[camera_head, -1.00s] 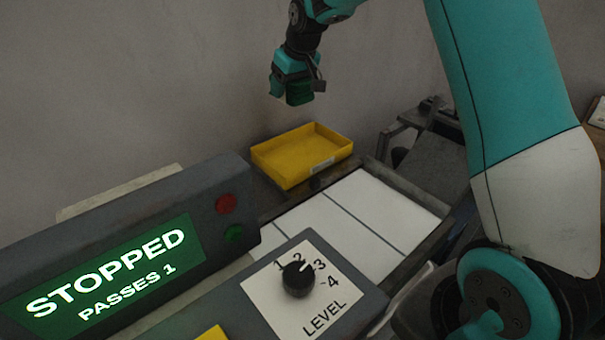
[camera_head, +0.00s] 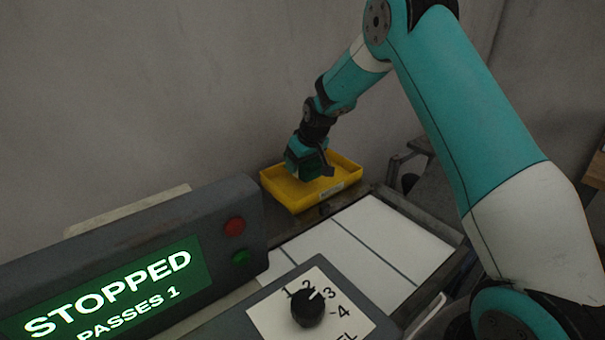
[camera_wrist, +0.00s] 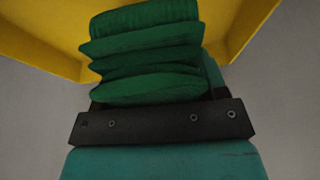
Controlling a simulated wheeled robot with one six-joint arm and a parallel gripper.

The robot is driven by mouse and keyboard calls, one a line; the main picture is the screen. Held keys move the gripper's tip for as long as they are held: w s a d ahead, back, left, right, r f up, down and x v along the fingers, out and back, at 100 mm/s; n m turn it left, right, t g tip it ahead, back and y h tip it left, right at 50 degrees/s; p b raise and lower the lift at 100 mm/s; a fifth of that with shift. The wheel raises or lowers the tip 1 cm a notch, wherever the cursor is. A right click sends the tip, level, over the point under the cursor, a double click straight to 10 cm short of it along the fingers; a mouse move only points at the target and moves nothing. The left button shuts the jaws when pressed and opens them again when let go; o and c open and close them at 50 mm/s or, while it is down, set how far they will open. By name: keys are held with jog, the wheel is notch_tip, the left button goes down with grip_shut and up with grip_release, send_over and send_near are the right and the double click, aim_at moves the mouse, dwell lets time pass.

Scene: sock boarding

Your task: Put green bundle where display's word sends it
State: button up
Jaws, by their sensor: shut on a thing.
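The green bundle (camera_wrist: 145,50) is a stack of folded green cloth, held in my gripper (camera_head: 307,172). In the wrist view it sticks out beyond the dark gripper bar, with the yellow tray behind it. In the head view my gripper is over the yellow tray (camera_head: 341,191), pointing down, and hides part of it; the bundle shows there only as a dark green patch. I cannot tell whether the bundle touches the tray floor. The display (camera_head: 110,290) reads "STOPPED" and "PASSES 1" in white on green.
A dark console holds the display, a red button (camera_head: 234,226) and a green button (camera_head: 240,258). In front is a LEVEL dial (camera_head: 307,309), with its pointer between 2 and 3. A white panelled surface (camera_head: 385,240) lies clear to the right of the console.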

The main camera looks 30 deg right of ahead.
aim_at(313, 160)
jog(key=shift+f, duration=2.05)
jog(key=shift+f, duration=0.1)
jog(key=o, duration=1.1)
jog(key=shift+c, duration=0.2)
jog(key=shift+r, duration=0.2)
jog(key=v, duration=1.2)
jog(key=shift+w, duration=0.1)
